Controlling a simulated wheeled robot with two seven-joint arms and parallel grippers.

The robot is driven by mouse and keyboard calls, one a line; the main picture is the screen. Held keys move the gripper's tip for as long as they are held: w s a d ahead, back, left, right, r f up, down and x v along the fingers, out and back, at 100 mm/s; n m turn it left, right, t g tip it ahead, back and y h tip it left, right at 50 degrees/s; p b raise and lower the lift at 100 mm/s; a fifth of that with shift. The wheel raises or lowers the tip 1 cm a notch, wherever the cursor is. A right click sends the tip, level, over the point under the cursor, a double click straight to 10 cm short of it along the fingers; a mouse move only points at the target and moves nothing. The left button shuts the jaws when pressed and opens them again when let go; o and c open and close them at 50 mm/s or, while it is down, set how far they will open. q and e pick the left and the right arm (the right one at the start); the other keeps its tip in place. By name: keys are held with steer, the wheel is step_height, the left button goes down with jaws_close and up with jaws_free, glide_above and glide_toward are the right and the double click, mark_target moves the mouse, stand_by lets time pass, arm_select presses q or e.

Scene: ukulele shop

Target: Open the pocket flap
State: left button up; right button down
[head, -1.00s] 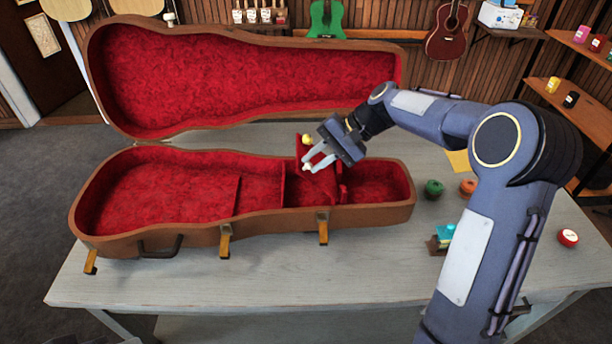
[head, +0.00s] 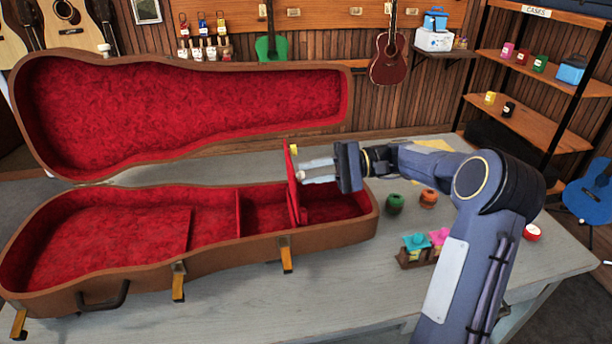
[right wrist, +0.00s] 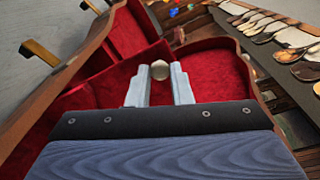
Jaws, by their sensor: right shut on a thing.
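The brown ukulele case (head: 215,250) lies open on the table, its lining red. The red pocket flap (head: 292,190) stands raised and nearly edge-on in the right part of the case, with a small yellow piece (head: 293,149) at its top. My right gripper (head: 302,174) comes from the right, fingers pointing left against the flap. It is shut on the flap's small pale knob (right wrist: 160,70), which shows between the fingertips (right wrist: 160,82) in the right wrist view. The compartment (head: 335,208) right of the flap is open to view; its floor is partly hidden. My left gripper is not in view.
The raised lid (head: 180,110) stands behind the tray.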

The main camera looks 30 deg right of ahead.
steer(key=shift+d, duration=0.1)
stand_by(0.4)
steer(key=c, duration=1.3)
jaws_free()
steer(key=v, duration=0.7)
steer(key=shift+s+d+b, duration=0.2)
steer(key=shift+d+b, duration=0.2)
steer(key=shift+f, duration=0.1)
